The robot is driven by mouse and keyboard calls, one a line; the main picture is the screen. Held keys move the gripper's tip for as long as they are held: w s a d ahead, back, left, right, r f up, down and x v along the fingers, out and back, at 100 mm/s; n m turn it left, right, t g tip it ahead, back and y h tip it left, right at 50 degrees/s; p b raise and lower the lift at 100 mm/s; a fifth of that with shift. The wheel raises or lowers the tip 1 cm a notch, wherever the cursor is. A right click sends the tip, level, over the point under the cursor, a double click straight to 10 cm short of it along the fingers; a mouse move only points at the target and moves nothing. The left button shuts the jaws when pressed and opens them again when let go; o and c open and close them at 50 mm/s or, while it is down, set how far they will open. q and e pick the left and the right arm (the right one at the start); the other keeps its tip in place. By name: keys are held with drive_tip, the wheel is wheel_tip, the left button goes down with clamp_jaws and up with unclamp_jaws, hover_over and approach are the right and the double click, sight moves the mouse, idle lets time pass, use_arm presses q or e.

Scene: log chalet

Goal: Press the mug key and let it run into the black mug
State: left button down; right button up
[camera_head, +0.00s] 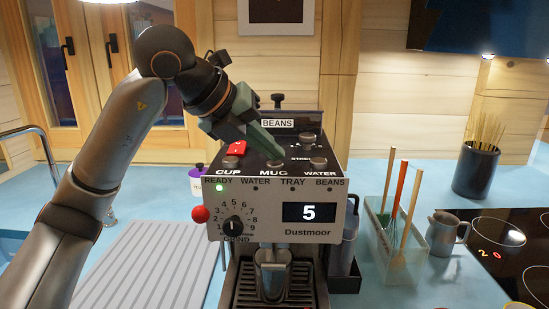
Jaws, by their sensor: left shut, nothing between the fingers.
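The coffee machine (270,213) stands on the blue counter, with CUP, MUG and WATER labels along its top front edge. My left gripper (275,158) is shut and empty, reaching down from the upper left. Its tips are at the mug key (276,164) and partly cover it; I cannot tell whether the key is pressed down. A grey metallic vessel or spout (272,277) shows below the front panel, above the drip tray (246,290). I cannot make out a black mug for certain. My right gripper is out of view.
A red knob (200,214) and a grind dial (234,229) are on the machine's left front. A ribbed draining board (150,272) lies to the left. A utensil holder (391,252), a metal jug (444,234) and a black hob (510,245) are to the right.

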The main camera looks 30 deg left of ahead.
sight(270, 165)
use_arm(q)
drive_tip(key=shift+r+p, duration=0.75)
drive_tip(key=shift+r, duration=0.2)
wheel_tip(270, 165, up, 5)
drive_tip(key=p, duration=0.4)
drive_tip(key=shift+p, duration=0.35)
drive_tip(key=shift+f, duration=0.1)
